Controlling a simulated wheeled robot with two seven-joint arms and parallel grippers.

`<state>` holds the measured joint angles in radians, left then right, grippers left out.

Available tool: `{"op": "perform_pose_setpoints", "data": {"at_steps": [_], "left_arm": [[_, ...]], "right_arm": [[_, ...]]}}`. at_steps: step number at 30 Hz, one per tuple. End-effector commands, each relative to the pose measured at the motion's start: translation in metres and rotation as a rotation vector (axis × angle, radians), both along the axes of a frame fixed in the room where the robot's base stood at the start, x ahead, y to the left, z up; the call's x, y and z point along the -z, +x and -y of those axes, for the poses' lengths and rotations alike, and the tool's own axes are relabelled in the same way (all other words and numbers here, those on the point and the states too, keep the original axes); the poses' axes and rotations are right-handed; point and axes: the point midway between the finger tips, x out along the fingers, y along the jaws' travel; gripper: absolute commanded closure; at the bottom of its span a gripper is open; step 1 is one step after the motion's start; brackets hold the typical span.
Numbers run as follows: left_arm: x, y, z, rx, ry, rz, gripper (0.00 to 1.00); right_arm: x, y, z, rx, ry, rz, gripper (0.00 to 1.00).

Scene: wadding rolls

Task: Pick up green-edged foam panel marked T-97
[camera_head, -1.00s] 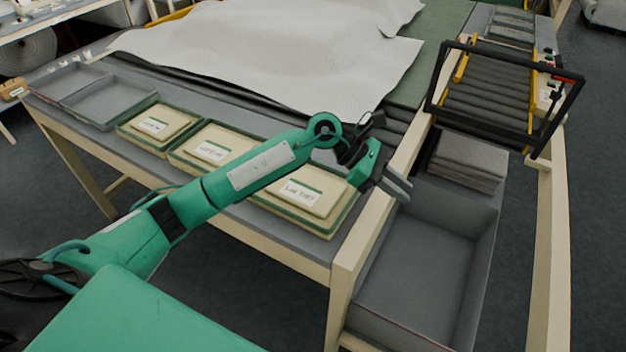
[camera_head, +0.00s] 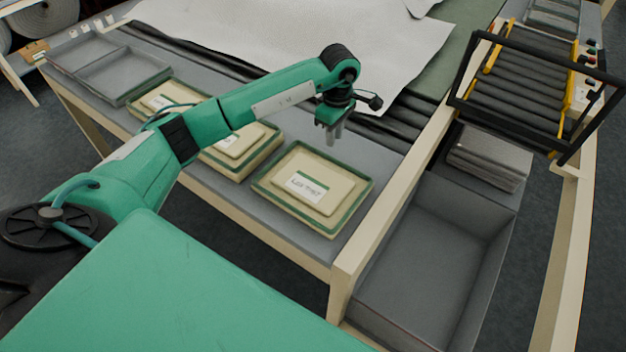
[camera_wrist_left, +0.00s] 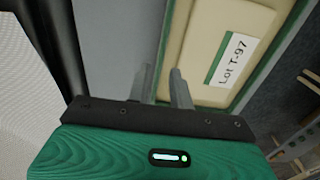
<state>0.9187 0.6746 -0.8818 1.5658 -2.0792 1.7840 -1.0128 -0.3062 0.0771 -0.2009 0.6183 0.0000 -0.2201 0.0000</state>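The green-edged foam panel marked Lot T-97 (camera_head: 316,187) lies flat on the grey table, the rightmost in a row of cream panels. It also shows in the left wrist view (camera_wrist_left: 203,45), its label readable, its near green edge just past the fingers. My left gripper (camera_head: 335,138) points down above the table, behind the panel in the head view and apart from it. In the left wrist view its two fingers (camera_wrist_left: 162,75) are spread with a gap and nothing between them. My right gripper is not in view.
Another cream panel (camera_head: 238,147) lies to the left, partly hidden by my left arm. Grey trays (camera_head: 125,75) stand at far left. White wadding (camera_head: 260,35) covers the table's back. A grey bin (camera_head: 435,260) and black-framed rollers (camera_head: 515,90) are at right.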

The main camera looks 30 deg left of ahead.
Motion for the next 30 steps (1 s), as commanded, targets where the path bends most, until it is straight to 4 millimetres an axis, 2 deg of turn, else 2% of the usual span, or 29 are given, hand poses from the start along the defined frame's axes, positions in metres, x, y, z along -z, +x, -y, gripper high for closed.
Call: {"op": "perform_pose_setpoints", "data": {"at_steps": [3, 7, 11, 15, 21, 28, 29, 30], "left_arm": [[0.013, 0.0, 0.0, -0.001, -0.001, -0.001, 0.78], [0.019, -0.001, 0.0, -0.001, -0.001, -0.001, 0.78], [0.028, -0.003, 0.002, 0.0, -0.002, -0.002, 0.78], [0.045, -0.005, 0.004, -0.001, -0.003, -0.004, 0.78], [0.068, -0.004, 0.004, -0.001, -0.002, 0.0, 0.78], [0.071, -0.004, 0.003, -0.001, -0.001, 0.001, 0.78], [0.071, -0.004, 0.003, -0.001, -0.001, 0.001, 0.8], [0.071, -0.004, 0.003, -0.001, -0.001, 0.001, 0.88]], "right_arm": [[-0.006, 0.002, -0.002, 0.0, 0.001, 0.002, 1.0], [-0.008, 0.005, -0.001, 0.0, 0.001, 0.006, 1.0], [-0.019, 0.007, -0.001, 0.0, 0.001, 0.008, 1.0], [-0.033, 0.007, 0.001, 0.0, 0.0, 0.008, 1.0], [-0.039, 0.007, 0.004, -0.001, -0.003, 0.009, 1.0], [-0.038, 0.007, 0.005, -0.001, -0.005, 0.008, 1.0], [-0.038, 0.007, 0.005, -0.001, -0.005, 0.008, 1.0], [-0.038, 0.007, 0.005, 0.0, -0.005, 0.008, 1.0]]}}
